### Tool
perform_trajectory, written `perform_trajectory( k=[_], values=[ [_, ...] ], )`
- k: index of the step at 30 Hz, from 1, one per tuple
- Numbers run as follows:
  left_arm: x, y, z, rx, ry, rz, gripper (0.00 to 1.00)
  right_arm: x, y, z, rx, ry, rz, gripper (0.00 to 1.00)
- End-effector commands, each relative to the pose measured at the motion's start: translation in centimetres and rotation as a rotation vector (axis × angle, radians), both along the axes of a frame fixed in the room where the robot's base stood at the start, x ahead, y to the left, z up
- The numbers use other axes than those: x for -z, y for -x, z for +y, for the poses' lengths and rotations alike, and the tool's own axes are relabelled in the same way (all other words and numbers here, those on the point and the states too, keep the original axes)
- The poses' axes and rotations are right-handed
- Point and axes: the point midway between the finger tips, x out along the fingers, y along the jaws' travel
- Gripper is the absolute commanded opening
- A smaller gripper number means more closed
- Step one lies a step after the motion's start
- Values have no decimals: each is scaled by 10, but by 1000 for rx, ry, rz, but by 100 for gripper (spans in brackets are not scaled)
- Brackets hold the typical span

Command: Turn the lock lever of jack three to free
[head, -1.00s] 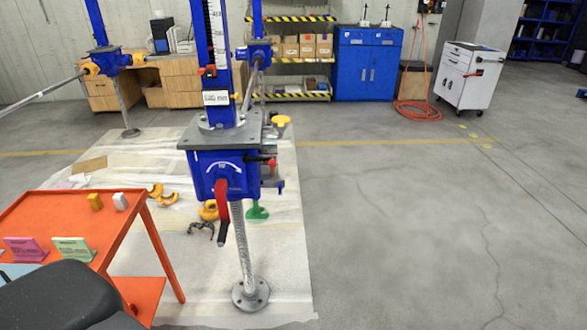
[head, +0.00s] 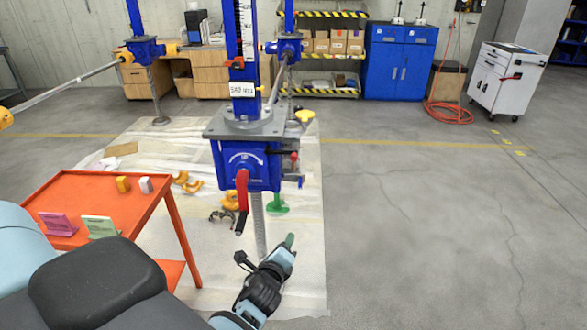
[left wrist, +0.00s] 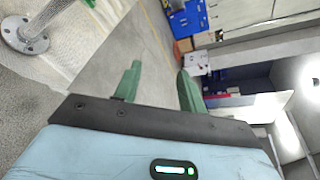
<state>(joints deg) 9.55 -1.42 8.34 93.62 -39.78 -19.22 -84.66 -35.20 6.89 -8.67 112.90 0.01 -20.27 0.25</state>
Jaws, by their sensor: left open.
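The nearest blue screw jack (head: 247,165) stands upright ahead of me, with a grey top plate. A red crank handle (head: 242,190) hangs on its front. A small lever with a red end (head: 294,155) sticks out at its right side; I cannot tell its lock setting. My left gripper (head: 289,241) is below and to the right of the jack housing, apart from it. In the left wrist view its green fingers (left wrist: 158,85) are spread, with nothing between them. My right gripper is not in view.
An orange table (head: 100,185) with small blocks and cards stands at left. The jack's round foot (left wrist: 24,35) shows in the left wrist view. Yellow clamps (head: 187,181) lie on the floor sheet. More jacks stand behind. The floor at right is clear.

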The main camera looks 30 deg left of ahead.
Motion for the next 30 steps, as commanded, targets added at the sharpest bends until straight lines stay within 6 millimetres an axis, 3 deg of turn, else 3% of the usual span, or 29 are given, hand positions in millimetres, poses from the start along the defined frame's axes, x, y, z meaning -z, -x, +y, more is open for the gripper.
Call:
perform_trajectory(
  k=[1, 6, 12, 18, 30],
  values=[
    [-22, -23, 9, -1, -127, 2, 41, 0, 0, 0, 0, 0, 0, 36],
    [-83, -75, 33, -16, -552, 80, 41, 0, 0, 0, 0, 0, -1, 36],
    [-132, -108, 47, -42, -862, 175, 41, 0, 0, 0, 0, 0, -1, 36],
    [-146, -117, 51, -50, -960, 216, 41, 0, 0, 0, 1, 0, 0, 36],
    [-145, -118, 48, -50, -959, 215, 41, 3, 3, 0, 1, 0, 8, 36]
  ],
)
